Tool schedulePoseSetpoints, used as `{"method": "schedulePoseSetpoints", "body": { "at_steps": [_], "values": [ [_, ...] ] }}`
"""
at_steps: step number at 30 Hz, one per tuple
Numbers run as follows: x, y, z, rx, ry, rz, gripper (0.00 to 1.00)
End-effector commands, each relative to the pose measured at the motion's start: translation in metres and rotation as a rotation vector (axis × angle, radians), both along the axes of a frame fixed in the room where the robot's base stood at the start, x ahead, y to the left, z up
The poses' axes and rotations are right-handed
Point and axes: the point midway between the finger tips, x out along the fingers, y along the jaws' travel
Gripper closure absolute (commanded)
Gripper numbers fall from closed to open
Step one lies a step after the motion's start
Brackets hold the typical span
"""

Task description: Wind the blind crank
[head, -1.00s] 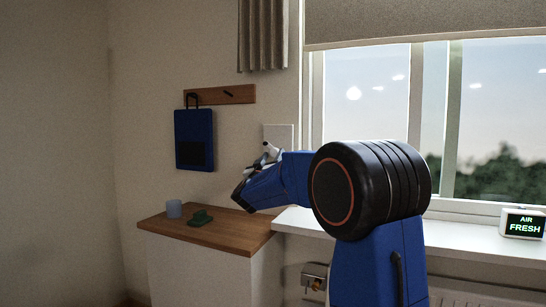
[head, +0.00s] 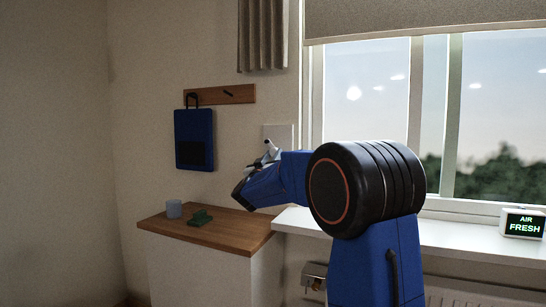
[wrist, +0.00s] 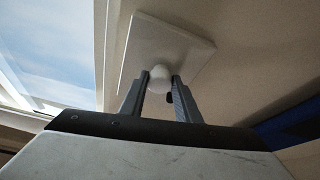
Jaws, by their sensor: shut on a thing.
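The blind crank shows in the wrist view as a pale square wall plate (wrist: 180,45) with a rounded white knob (wrist: 159,76) in front of it. My gripper (wrist: 160,88) has a finger on each side of the knob and is shut on it. In the head view my gripper (head: 266,158) is at the wall left of the window, just below the plate (head: 279,133); the crank's arm is mostly hidden there. The grey-beige blind (head: 420,15) hangs across the top of the window, its lower edge a little tilted in the picture.
A wooden-topped cabinet (head: 235,232) below my gripper holds a blue-grey cup (head: 174,208) and a green object (head: 200,217). A blue bag-like item (head: 193,138) hangs from a wooden rail (head: 226,94). A display reading AIR FRESH (head: 522,223) stands on the sill (head: 455,237).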

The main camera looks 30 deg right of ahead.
Motion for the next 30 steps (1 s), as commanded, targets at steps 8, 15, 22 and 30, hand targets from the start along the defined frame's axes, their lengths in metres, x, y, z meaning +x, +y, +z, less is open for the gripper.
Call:
{"method": "schedulePoseSetpoints", "body": {
  "at_steps": [8, 15, 22, 30],
  "values": [
    [0.0015, 0.0015, 0.0020, 0.093, -0.124, 0.001, 0.93],
    [0.0028, 0.0028, 0.0024, 0.227, -0.298, 0.001, 0.93],
    [0.0040, 0.0039, 0.0028, 0.362, -0.470, 0.002, 0.93],
    [0.0051, 0.0045, 0.0037, 0.521, -0.672, 0.000, 0.93]
  ]
}}
